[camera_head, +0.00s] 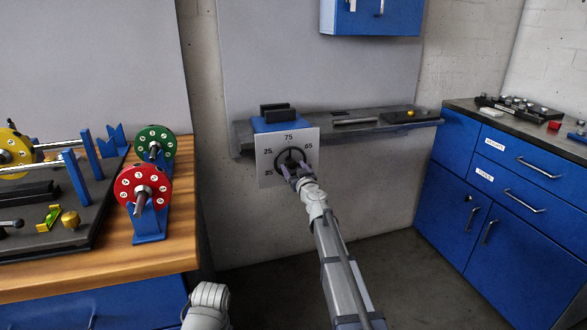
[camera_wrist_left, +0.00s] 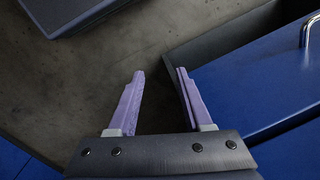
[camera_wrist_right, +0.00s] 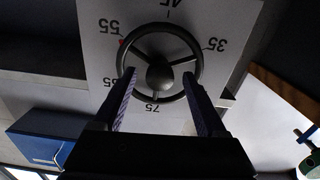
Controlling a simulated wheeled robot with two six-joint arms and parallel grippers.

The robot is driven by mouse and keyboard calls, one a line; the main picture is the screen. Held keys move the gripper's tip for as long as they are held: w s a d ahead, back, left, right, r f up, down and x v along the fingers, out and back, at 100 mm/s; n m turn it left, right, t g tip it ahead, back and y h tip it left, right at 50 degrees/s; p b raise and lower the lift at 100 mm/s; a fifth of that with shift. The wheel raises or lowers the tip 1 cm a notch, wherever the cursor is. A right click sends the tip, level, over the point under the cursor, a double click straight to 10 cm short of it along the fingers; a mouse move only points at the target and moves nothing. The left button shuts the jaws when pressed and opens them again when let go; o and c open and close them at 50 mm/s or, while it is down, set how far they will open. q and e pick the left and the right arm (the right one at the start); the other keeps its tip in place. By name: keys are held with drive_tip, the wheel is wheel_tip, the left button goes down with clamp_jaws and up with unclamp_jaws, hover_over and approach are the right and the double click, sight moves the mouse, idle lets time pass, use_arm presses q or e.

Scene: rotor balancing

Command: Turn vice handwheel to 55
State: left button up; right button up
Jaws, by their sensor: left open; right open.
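The vice handwheel (camera_head: 281,152) is a dark three-spoke wheel on a pale number plate (camera_head: 266,177) at the front of the blue vice (camera_head: 281,121). In the right wrist view the handwheel (camera_wrist_right: 159,27) shows upside down, with numbers around it and a small red mark beside 55. My right gripper (camera_wrist_right: 159,76) is open. Its fingertips are at the wheel, one on each side of the hub, overlapping the rim; I cannot tell whether they touch it. My left gripper (camera_wrist_left: 160,78) is open and empty, away from the vice.
A grey shelf (camera_head: 364,127) runs right of the vice. A wooden bench (camera_head: 170,255) at left holds a red numbered disc (camera_head: 128,184) and a green one (camera_head: 166,141). Blue cabinets (camera_head: 463,201) stand at right. The floor between is clear.

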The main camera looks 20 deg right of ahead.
drive_tip(key=s, duration=0.7)
drive_tip(key=shift+s+d, duration=0.1)
drive_tip(key=shift+d, duration=0.05)
drive_tip(key=s+a+f+n+g+y, duration=0.2)
drive_tip(key=s+a+y, duration=0.1)
drive_tip(key=a, duration=0.5)
drive_tip(key=s+a+f+n+g+y, duration=0.2)
drive_tip(key=s+a+y, duration=0.1)
drive_tip(key=a, duration=0.5)
drive_tip(key=s+a+f+n+g+y, duration=0.1)
drive_tip(key=s+a+f+n+g, duration=0.1)
drive_tip(key=s+a+f+g, duration=0.65)
drive_tip(key=s+d+f+m+g+h, duration=0.1)
drive_tip(key=s+f+g+h, duration=0.3)
drive_tip(key=s, duration=0.9)
drive_tip(key=s+d+f+m+g+h, duration=0.2)
drive_tip(key=s+f+h, duration=0.3)
drive_tip(key=s, duration=0.7)
wheel_tip(320, 180, up, 30)
drive_tip(key=s+p, duration=0.1)
drive_tip(key=p, duration=2.9)
drive_tip(key=shift+d, duration=0.45)
